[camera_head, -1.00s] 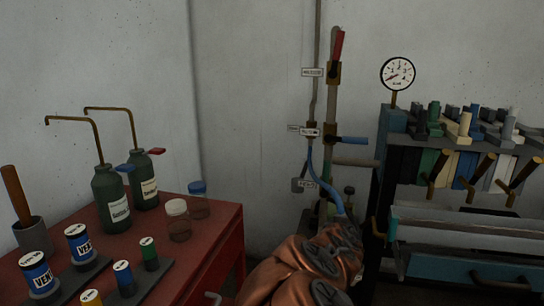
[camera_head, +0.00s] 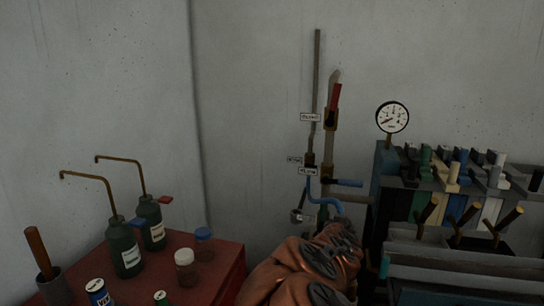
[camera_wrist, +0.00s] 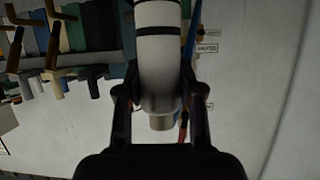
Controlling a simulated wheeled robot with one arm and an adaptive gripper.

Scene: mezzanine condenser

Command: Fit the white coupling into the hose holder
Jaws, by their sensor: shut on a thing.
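The white coupling (camera_wrist: 158,60) shows large in the wrist view, a white cylinder with dark bands and a dull metal-coloured narrow end. My gripper (camera_wrist: 158,108) is shut on it, one dark finger on each side. In the head view my copper-coloured arm covers the gripper and the coupling. A blue hose (camera_head: 322,203) curves down from the wall pipes and passes behind my arm. A blue strip beside the coupling in the wrist view (camera_wrist: 190,38) looks like this hose. I cannot pick out the hose holder for certain; a small grey bracket (camera_head: 298,216) sits beside the hose.
Vertical pipes with a red lever (camera_head: 334,101) and a blue lever (camera_head: 346,183) stand on the wall. At right is a rack of coloured blocks (camera_head: 455,165) with a gauge (camera_head: 392,117). A red cabinet (camera_head: 225,262) with bottles and jars stands at left.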

